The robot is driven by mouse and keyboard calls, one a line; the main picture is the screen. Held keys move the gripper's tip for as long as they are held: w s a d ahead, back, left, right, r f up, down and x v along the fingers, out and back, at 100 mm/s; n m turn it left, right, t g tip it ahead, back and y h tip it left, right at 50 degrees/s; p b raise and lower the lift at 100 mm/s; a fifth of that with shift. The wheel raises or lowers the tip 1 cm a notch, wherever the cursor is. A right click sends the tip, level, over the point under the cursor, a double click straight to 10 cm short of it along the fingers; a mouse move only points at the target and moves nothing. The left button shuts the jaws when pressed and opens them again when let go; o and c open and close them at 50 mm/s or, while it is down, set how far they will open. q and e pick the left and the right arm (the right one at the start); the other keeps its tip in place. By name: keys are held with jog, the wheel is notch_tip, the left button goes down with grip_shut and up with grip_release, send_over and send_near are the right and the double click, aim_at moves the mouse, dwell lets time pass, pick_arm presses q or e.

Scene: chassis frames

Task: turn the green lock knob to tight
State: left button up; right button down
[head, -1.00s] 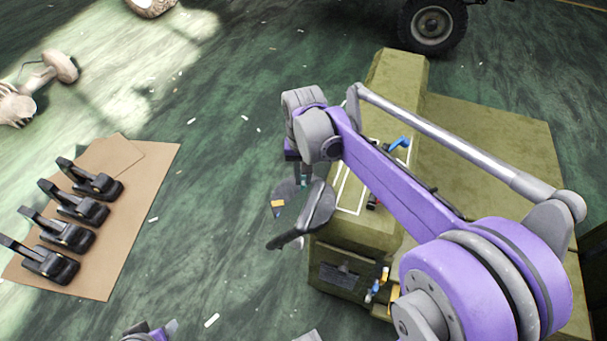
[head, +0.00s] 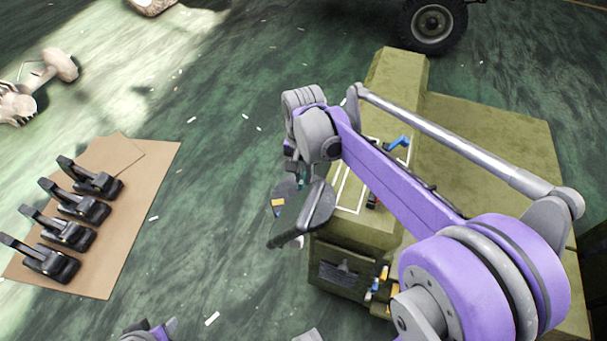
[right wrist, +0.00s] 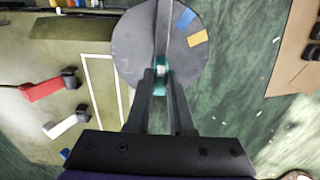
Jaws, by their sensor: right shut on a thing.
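The green lock knob (right wrist: 160,66) sits at the middle of a grey disc (right wrist: 135,60) in the right wrist view, mostly hidden between the fingers. My right gripper (right wrist: 161,76) is shut on it. The disc carries a blue mark (right wrist: 186,18) and a yellow mark (right wrist: 198,39) at upper right. A narrow grey bar (right wrist: 163,28) runs up from the knob, left of both marks. In the head view, my right gripper (head: 301,180) is beside the olive chassis, and the disc (head: 284,190) shows partly behind it. My left gripper does not show clearly.
The olive chassis block (head: 400,75) has a blue lever (head: 399,142) on top. Red (right wrist: 42,89) and white (right wrist: 60,126) levers lie left of the disc in the right wrist view. Several black clamps stand on a brown board (head: 140,215).

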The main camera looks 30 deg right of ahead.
aim_at(304, 178)
jog(key=c, duration=0.8)
grip_release()
notch_tip(304, 178, up, 11)
jog(key=p, duration=0.1)
jog(key=shift+f, duration=0.15)
